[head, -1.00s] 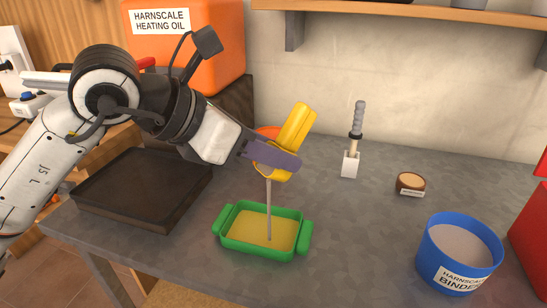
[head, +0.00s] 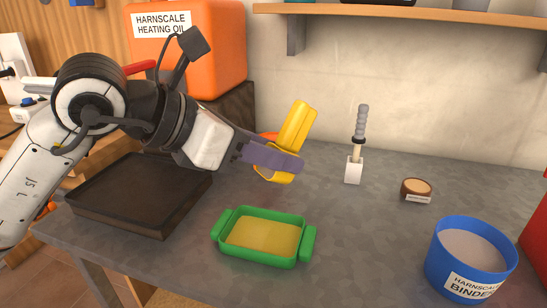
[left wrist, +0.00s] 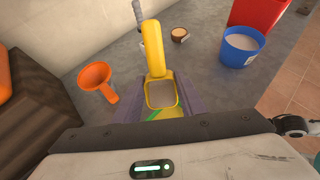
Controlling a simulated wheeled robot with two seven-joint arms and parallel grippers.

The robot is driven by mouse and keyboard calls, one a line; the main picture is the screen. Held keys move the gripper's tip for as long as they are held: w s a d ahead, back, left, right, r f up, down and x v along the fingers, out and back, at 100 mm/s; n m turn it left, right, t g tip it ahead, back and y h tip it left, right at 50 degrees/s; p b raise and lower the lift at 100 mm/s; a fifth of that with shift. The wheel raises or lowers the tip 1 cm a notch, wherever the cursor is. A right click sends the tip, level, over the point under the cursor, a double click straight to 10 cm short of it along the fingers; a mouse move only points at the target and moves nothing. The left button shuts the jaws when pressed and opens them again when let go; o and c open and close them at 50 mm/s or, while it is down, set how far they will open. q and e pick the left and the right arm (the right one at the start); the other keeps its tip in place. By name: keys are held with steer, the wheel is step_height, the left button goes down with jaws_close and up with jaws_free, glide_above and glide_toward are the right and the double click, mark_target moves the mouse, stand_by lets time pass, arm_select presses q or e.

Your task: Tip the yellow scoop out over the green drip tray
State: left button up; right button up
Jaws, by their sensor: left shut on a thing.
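The yellow scoop (head: 296,125) is held by my left gripper (head: 272,158), whose purple fingers are shut on it. Its handle points up and its bowl hangs low, tilted, above the back of the green drip tray (head: 309,245). The tray sits upright on the bench with yellowish liquid in it. No stream falls from the scoop. In the left wrist view the scoop (left wrist: 153,50) stands between the fingers; its bowl looks greyish inside, and I cannot tell whether anything is left in it.
A black tray (head: 120,215) lies left of the green tray. A blue binder tub (head: 440,250), a small round pot (head: 416,187) and a grey-handled tool in a white holder (head: 354,170) stand right. Bench between is clear.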

arm_select(q)
steer(key=shift+f+b, duration=0.2)
steer(key=shift+b, duration=0.75)
steer(key=shift+a+r+h+b, duration=0.1)
steer(key=shift+h+b, duration=0.2)
steer(key=shift+b, duration=0.05)
steer(key=shift+r, duration=0.1)
arm_select(e)
steer(key=shift+a+f, duration=0.15)
steer(key=shift+f, duration=0.2)
arm_select(q)
steer(key=shift+b, duration=0.4)
steer(key=shift+t, duration=0.3)
steer(key=shift+b, duration=0.4)
steer(key=shift+s+h+b, duration=0.1)
steer(key=shift+h+b, duration=0.2)
steer(key=shift+b, duration=0.05)
arm_select(e)
steer(key=shift+w+a+f+y, duration=0.2)
steer(key=shift+w+a+f, duration=0.15)
steer(key=shift+f, duration=0.15)
steer(key=shift+w+a+f+y, duration=0.2)
steer(key=shift+a+f, duration=0.1)
steer(key=shift+f, duration=0.2)
